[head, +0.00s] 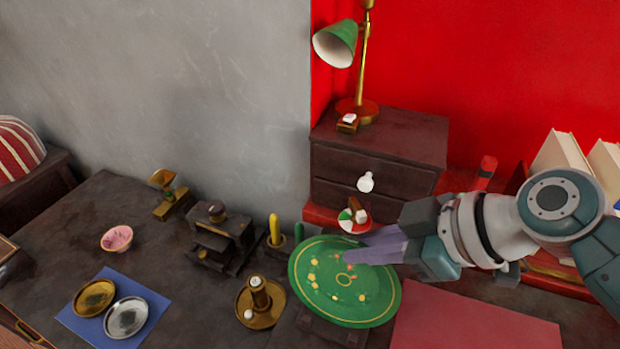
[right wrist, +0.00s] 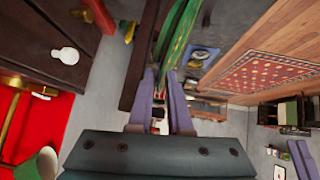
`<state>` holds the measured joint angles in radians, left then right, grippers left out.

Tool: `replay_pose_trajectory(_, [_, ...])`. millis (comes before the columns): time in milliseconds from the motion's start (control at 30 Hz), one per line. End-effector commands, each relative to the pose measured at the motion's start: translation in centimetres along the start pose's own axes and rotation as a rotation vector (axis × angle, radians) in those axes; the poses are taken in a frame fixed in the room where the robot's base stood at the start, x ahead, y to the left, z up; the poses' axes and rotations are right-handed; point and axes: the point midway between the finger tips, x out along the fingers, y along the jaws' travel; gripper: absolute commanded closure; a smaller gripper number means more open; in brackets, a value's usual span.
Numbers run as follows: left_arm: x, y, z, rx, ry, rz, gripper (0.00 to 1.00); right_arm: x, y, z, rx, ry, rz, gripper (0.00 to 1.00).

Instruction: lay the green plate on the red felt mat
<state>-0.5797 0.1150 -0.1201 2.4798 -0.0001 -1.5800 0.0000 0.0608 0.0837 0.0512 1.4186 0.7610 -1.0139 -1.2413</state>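The green plate (head: 343,300), with a yellow ring and small flower marks, sits tilted over a dark stand (head: 330,330) in the head view. The red felt mat (head: 475,322) lies flat to its right, bare where visible. My right gripper (head: 355,247) is at the plate's upper right rim, its purple fingers overlapping the rim. In the right wrist view the fingers (right wrist: 162,78) are apart with a gap between them. The plate (right wrist: 181,40) shows nearly edge-on at the fingertips; I cannot tell whether they touch it.
A brass candle holder (head: 258,308) and a small round dish (head: 354,220) stand close to the plate. A dark drawer cabinet (head: 385,145) with a green lamp (head: 336,45) is behind. A blue mat (head: 72,318) with two metal dishes lies at left.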

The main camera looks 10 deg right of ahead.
Motion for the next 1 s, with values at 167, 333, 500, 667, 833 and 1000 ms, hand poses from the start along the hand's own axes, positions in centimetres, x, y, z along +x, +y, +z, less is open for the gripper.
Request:
replay_pose_trajectory(167, [-0.01,-0.03,0.01,0.001,-0.001,-0.001,0.59,-0.03,0.02,-0.01,0.0,0.0,0.001,0.85])
replay_pose_trajectory(333, [0.0,-0.13,0.04,0.005,-0.001,-0.004,0.59,-0.05,0.02,0.0,0.0,0.0,0.001,1.0])
replay_pose_trajectory(500, [0.0,-0.22,0.06,0.008,-0.002,-0.006,0.59,-0.06,0.02,0.0,0.0,0.0,0.001,1.0])
replay_pose_trajectory(667, [0.0,-0.23,0.06,0.008,-0.002,-0.007,0.59,-0.07,0.04,-0.01,0.0,0.0,0.001,1.0])
replay_pose_trajectory(833, [-0.01,-0.22,0.06,0.008,-0.002,-0.007,0.59,-0.07,0.05,-0.02,0.0,0.001,0.001,1.0])
replay_pose_trajectory(1000, [-0.01,-0.21,0.06,0.008,-0.002,-0.006,0.59,-0.08,0.06,-0.03,0.0,0.001,0.002,1.0])
